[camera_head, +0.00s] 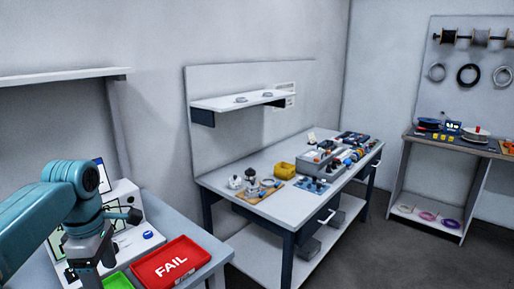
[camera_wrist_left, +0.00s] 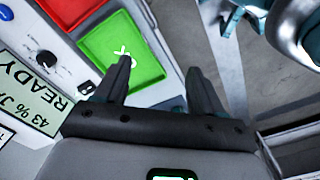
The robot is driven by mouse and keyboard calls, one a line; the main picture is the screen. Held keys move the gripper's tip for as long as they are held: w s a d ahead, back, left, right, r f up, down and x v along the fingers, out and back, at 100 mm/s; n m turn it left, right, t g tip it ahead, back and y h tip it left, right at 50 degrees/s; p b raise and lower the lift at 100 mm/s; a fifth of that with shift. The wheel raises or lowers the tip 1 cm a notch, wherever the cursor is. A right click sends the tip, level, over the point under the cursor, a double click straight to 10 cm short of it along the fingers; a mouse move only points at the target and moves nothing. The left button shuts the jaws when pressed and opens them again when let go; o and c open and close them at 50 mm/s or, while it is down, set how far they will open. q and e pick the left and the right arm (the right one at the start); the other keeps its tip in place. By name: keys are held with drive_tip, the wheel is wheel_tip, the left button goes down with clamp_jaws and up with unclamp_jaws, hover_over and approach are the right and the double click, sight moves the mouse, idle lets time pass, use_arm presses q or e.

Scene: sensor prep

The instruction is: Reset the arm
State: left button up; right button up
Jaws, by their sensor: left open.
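My left arm, teal and grey, comes in from the left in the head view. Its gripper (camera_head: 92,272) points down over the bench at the lower left, in front of the white instrument box. In the left wrist view the two dark fingers (camera_wrist_left: 160,70) stand apart with nothing between them. Beyond them lies a green tray (camera_wrist_left: 112,48) with a white mark, which also shows at the bottom edge of the head view (camera_head: 118,281). The gripper looks empty. Whether the fingers touch the tray cannot be told.
A red FAIL tray (camera_head: 190,252) lies right of the gripper. The instrument box (camera_head: 128,212) with a READY screen (camera_wrist_left: 32,92) stands close by. A second bench (camera_head: 250,212) holds small parts and a yellow bin (camera_head: 285,170). Teal parts of my body show at the wrist view's upper right.

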use_arm(q)
drive_tip(key=s+d+f+m+g+h, duration=0.1)
drive_tip(key=s+d+f+m+g, duration=0.2)
drive_tip(key=f, duration=1)
drive_tip(key=s+d+f+g, duration=0.2)
drive_tip(key=s+d+f, duration=0.2)
drive_tip(key=f, duration=0.8)
drive_tip(key=s+d+f+m+t+h, duration=0.1)
drive_tip(key=s+d+f+m+h, duration=0.1)
drive_tip(key=s+d+f+m, duration=0.5)
drive_tip(key=s+d+f+m+h, duration=0.1)
drive_tip(key=s+d+f+m, duration=0.3)
drive_tip(key=s+f, duration=0.65)
drive_tip(key=w+m+t, duration=0.1)
drive_tip(key=m+t, duration=0.1)
drive_tip(key=w+d+m+t, duration=0.1)
drive_tip(key=w+m+t, duration=0.1)
drive_tip(key=shift+r, duration=0.15)
